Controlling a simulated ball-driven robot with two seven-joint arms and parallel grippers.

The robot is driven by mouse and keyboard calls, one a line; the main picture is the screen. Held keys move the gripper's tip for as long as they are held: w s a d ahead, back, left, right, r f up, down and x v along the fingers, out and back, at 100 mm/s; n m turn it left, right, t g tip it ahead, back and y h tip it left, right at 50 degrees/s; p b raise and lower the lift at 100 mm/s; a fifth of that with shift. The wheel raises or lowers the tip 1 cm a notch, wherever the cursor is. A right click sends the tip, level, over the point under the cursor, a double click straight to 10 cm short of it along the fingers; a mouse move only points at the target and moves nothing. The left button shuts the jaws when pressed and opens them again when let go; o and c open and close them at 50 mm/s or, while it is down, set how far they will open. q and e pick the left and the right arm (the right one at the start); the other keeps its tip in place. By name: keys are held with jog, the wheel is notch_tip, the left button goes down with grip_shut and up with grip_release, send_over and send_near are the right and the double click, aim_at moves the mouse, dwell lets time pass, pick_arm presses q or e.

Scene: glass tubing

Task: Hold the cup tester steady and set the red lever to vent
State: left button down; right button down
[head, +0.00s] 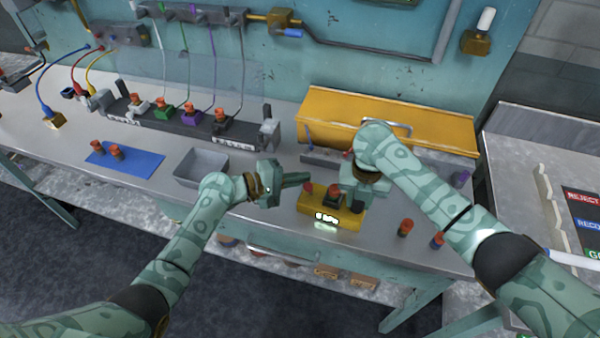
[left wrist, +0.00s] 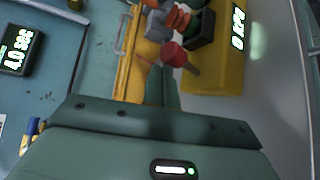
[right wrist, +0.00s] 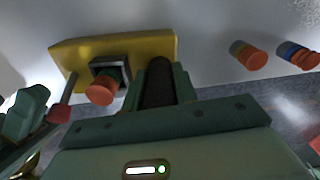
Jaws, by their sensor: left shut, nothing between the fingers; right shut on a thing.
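The yellow cup tester (head: 345,232) stands on the bench with a lit kPa display and an orange-topped piece (head: 333,190) in its dark socket. It also shows in the right wrist view (right wrist: 150,47). The red lever (head: 308,187) sticks out at its left end; its round knob (left wrist: 173,54) is clear in the left wrist view. My left gripper (head: 305,178) is shut and empty, its fingertips close beside the knob; I cannot tell whether they touch. My right gripper (right wrist: 160,75) is shut on the tester's right part, its grip partly hidden from the head view.
A grey tray (head: 200,178) and a blue mat (head: 125,160) with orange-topped pieces lie to the left. Loose orange-topped pieces (head: 405,228) stand right of the tester. A yellow case (head: 390,115) stands behind. The bench's front edge is close.

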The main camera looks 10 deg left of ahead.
pick_arm(q)
jog(key=shift+w, duration=0.15)
jog(key=a, duration=0.6)
jog(key=s+a+f, duration=0.1)
jog(key=a, duration=0.2)
jog(key=shift+a, duration=0.2)
pick_arm(e)
jog(key=c, duration=1)
grip_release()
